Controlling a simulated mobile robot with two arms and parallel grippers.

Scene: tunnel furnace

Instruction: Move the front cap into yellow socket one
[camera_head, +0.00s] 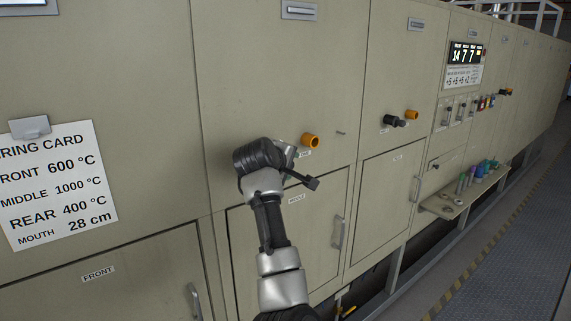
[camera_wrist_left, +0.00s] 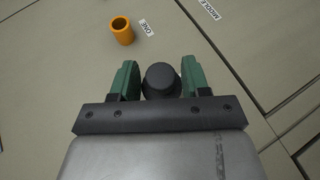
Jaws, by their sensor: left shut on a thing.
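My left gripper (camera_head: 290,168) is at the panel above the middle door. Its green fingers (camera_wrist_left: 162,80) are shut on a round black cap, the front cap (camera_wrist_left: 162,76), seen end-on in the left wrist view. In the head view my wrist hides the cap, and I cannot tell whether it touches the panel. Yellow socket one (camera_head: 311,141) is an orange, open tube on the panel, just right of and above the gripper. In the left wrist view the socket (camera_wrist_left: 122,31) is empty, up and left of the cap, beside a label "ONE". My right gripper is not in view.
Another black cap (camera_head: 394,121) and orange socket (camera_head: 412,115) are on the panel to the right. Door handles (camera_head: 338,232) stick out below. A shelf (camera_head: 464,195) with several coloured pieces is farther right. A firing card (camera_head: 58,187) hangs at left.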

